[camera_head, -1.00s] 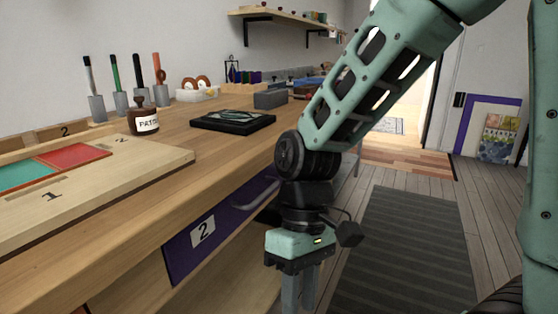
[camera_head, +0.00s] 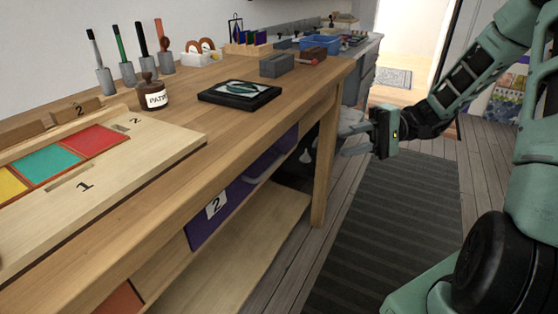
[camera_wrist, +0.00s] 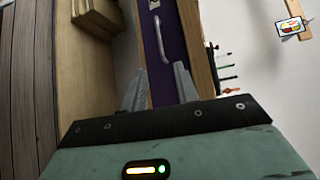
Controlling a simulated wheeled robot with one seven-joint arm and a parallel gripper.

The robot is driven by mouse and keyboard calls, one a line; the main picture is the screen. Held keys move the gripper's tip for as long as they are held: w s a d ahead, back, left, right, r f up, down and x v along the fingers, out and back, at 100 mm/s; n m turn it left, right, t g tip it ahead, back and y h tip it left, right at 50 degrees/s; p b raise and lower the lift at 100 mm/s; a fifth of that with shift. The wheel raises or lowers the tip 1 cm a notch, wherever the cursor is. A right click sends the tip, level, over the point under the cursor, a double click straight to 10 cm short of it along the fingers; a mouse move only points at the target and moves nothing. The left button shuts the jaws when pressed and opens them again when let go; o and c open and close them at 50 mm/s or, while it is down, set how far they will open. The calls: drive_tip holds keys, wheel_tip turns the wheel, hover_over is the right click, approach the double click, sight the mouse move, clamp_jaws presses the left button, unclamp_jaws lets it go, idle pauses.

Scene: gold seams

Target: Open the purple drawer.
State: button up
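The purple drawer (camera_head: 203,232) sits under the front edge of the wooden workbench, with a white "2" label (camera_head: 216,205) on its front. It looks closed. Its metal handle (camera_head: 262,167) shows near the drawer's far part. In the wrist view the purple drawer (camera_wrist: 173,50) runs up the middle, and its curved handle (camera_wrist: 161,40) lies ahead of the fingers. My gripper (camera_wrist: 160,68) is open and empty, its fingers apart on either side of the purple front. In the head view my gripper (camera_head: 345,143) is beyond the bench leg, pointing left, apart from the handle.
The bench leg (camera_head: 325,165) stands between my gripper and the drawer in the head view. A lower wooden shelf (camera_head: 250,245) lies under the drawer. The benchtop holds a sorting board (camera_head: 150,150), a jar (camera_head: 153,97) and a black tray (camera_head: 240,97). A striped mat (camera_head: 390,220) covers clear floor.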

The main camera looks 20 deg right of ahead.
sight(275, 165)
drive_tip(key=b+x, duration=0.4)
drive_tip(key=x, duration=1.2)
drive_tip(key=shift+s+a+f, duration=0.1)
drive_tip(key=shift+a+f, duration=0.05)
drive_tip(key=shift+a, duration=0.15)
clamp_jaws()
